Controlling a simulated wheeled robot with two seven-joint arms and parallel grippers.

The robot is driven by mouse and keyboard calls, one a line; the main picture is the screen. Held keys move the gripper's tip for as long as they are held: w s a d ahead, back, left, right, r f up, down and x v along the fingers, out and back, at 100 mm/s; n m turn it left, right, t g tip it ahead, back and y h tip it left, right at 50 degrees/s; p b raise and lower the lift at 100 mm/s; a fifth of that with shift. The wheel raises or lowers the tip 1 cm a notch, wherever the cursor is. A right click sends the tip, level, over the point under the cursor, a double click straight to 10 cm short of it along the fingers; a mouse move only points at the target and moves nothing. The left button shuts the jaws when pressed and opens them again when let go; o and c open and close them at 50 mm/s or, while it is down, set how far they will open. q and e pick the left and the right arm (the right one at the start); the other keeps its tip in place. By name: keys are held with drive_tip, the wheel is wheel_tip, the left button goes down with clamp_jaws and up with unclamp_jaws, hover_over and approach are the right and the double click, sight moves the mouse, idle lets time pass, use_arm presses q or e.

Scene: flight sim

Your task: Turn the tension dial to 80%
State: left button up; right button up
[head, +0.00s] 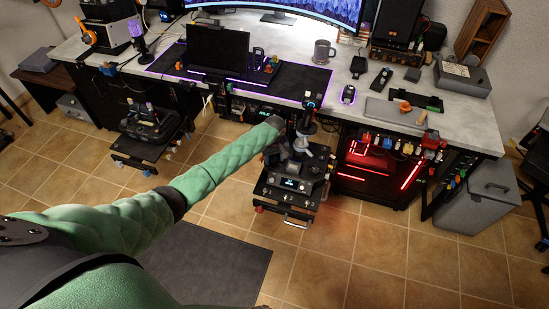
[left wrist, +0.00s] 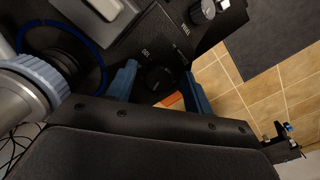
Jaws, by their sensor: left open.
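The joystick unit (head: 286,196) stands below the front edge of the desk, with a small lit display on its front. My left arm reaches to it, and my left gripper (head: 298,152) is over its top beside the stick. In the left wrist view a round black dial (left wrist: 158,78) sits on the dark panel, between the two blue fingers of my open left gripper (left wrist: 159,70). The fingers stand on either side of the dial; I cannot tell whether they touch it. The dial's marks are too dark to read. My right gripper is not in view.
A silver-topped knob (left wrist: 201,11) and a ring with a blue edge (left wrist: 88,45) lie near the fingers. The desk (head: 345,108) runs behind the unit. A throttle unit (head: 150,125) stands to the left, a red-lit case (head: 380,165) to the right.

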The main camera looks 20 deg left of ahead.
use_arm(q)
drive_tip(key=c, duration=1)
